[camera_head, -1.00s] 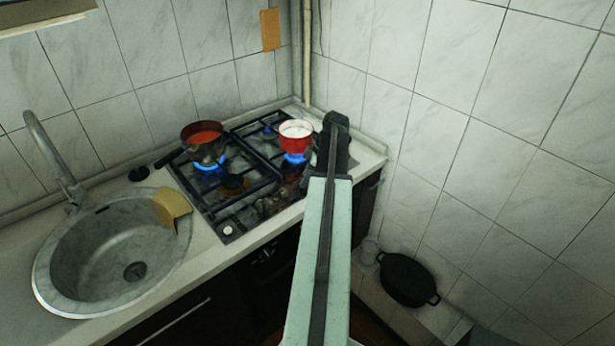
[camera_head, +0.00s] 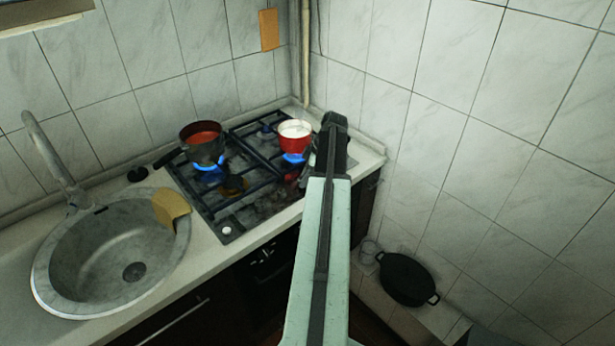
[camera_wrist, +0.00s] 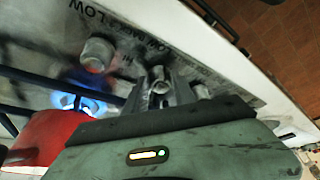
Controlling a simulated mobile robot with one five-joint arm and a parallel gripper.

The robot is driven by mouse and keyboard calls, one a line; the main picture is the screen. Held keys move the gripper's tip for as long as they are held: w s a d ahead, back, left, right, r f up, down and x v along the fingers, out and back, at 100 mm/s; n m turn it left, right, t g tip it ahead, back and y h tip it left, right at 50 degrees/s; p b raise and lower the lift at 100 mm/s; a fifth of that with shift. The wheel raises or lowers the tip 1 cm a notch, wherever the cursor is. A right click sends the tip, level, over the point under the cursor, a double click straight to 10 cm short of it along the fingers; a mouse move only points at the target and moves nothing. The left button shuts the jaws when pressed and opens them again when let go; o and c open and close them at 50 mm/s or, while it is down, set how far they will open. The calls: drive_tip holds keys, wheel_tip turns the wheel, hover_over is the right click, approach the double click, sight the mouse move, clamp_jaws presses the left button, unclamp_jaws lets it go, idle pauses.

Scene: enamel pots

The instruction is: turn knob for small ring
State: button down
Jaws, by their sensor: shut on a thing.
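The wrist view shows a row of knobs on the cooktop's front strip. My gripper (camera_wrist: 158,82) is shut on the middle knob (camera_wrist: 161,87). One free knob (camera_wrist: 98,53) is to the left and another knob (camera_wrist: 200,91) is just to the right. The cooktop (camera_head: 251,211) is in the corner of the counter in the head view, where my arm hides the gripped knob. A blue flame (camera_head: 293,157) burns under a red pot with white contents (camera_head: 298,143). Another blue flame (camera_head: 207,167) burns under a dark pot with red contents (camera_head: 203,152). Which ring the gripped knob serves cannot be told.
A round sink (camera_head: 85,285) is left of the cooktop, with a tan piece (camera_head: 171,206) on its rim. A light knob (camera_head: 227,230) is at the cooktop's front left. The tiled wall (camera_head: 470,130) is close on the right. A black pan (camera_head: 405,279) stands low on a ledge.

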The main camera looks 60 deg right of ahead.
drive_tip(key=shift+w+a, duration=0.2)
drive_tip(key=c, duration=1)
unclamp_jaws()
drive_tip(key=shift+w+a, duration=0.1)
drive_tip(key=shift+c, duration=0.2)
drive_tip(key=shift+r, duration=0.1)
drive_tip(key=p+v, duration=0.7)
drive_tip(key=v, duration=0.1)
